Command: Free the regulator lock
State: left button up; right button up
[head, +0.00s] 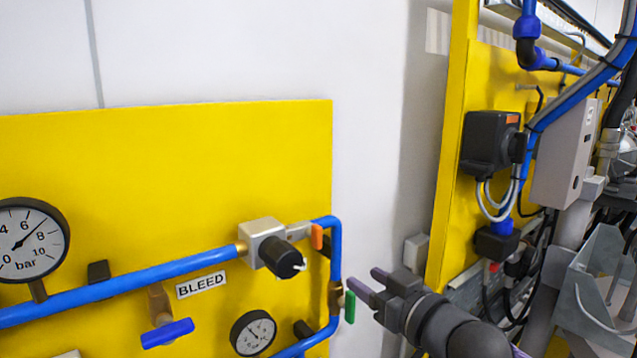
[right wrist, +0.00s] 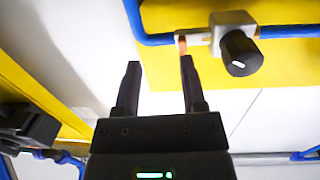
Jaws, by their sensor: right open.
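The regulator (head: 262,232) is a silver block with a black knob (head: 283,258), on the blue pipe of the yellow panel. An orange tab (head: 317,236) sits on a grey bar at its right side; I take this for the lock. The regulator (right wrist: 233,20) and orange tab (right wrist: 182,44) also show in the right wrist view. My right gripper (head: 368,281) is open and empty, right of and below the tab in the head view. In the right wrist view, one fingertip of the gripper (right wrist: 161,64) lies just below the tab in the picture; contact is unclear. My left gripper is out of view.
A green handle (head: 350,307) is close to my right fingertips. A blue BLEED valve handle (head: 167,333), a large gauge (head: 28,240) and a small gauge (head: 253,333) are on the panel. Yellow framing with a black box (head: 488,142) stands at right. White wall fills the gap.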

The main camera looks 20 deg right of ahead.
jog(key=y, duration=0.1)
send_near(321, 237)
jog(key=shift+n, duration=0.4)
jog(key=p+x, duration=0.3)
jog(key=x, duration=0.6)
jog(key=shift+r, duration=0.1)
jog(key=shift+w+a+p, duration=0.15)
jog(key=shift+w+p, duration=0.15)
jog(key=shift+w, duration=0.1)
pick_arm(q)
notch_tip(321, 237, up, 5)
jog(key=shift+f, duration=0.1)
pick_arm(e)
grip_shut()
